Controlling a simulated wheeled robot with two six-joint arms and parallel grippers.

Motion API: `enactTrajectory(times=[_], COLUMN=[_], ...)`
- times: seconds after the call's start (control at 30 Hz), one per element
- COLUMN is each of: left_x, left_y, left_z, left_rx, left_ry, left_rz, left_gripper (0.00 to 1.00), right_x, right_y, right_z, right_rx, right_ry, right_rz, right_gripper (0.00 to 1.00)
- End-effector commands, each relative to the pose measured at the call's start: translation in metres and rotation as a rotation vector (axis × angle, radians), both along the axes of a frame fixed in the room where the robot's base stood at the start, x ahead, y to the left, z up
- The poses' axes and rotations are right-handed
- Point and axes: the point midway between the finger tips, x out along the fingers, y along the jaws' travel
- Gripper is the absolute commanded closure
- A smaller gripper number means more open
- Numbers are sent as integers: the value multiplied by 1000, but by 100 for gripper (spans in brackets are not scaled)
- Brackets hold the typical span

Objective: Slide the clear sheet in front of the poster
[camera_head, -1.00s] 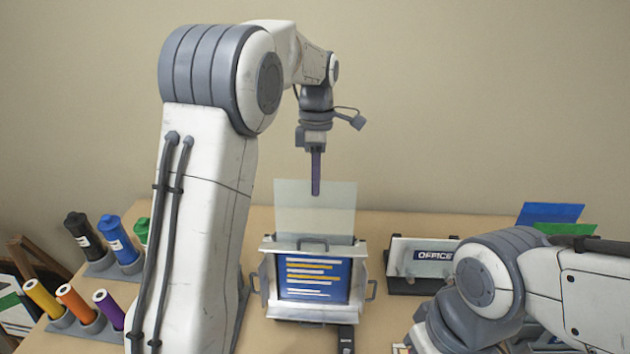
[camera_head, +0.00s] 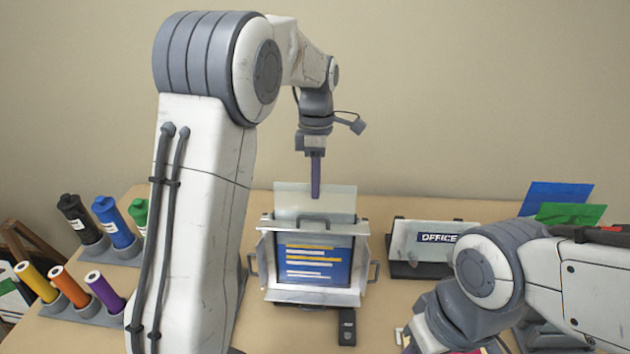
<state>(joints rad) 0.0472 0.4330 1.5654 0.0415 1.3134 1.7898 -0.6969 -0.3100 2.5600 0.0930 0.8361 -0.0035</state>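The clear sheet (camera_head: 290,203) stands upright, its lower part inside the grey frame (camera_head: 268,297) on the bench. The blue poster (camera_head: 315,270) with yellow and white lines shows through the frame's front; I cannot tell whether the sheet's hidden lower edge lies in front of it or behind it. My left gripper (camera_head: 316,190) points down at the sheet's top middle. One finger shows over the sheet's near face, and it appears shut on the sheet.
An OFFICE sign in a holder (camera_head: 408,268) stands right of the frame. Blue (camera_head: 557,196) and green (camera_head: 570,213) sheets stand at the back right. Coloured bottles (camera_head: 115,225) and rolls (camera_head: 70,287) stand in racks at the left. A small black block (camera_head: 347,327) lies before the frame.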

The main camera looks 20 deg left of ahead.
Motion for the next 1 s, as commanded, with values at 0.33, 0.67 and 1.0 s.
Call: enactTrajectory(times=[0.33,0.67,1.0], left_x=[-4,-7,-7], left_y=[-1,-2,-2], left_z=[-27,-40,-39], left_rx=[0,0,0], left_ry=[0,0,0], left_rz=[0,0,0], left_gripper=[100,100,62], right_x=[0,0,0], right_y=[0,0,0], right_z=[-19,-27,-27], right_rx=[0,0,0], right_ry=[0,0,0], right_rz=[-3,-5,-5], right_gripper=[61,61,61])
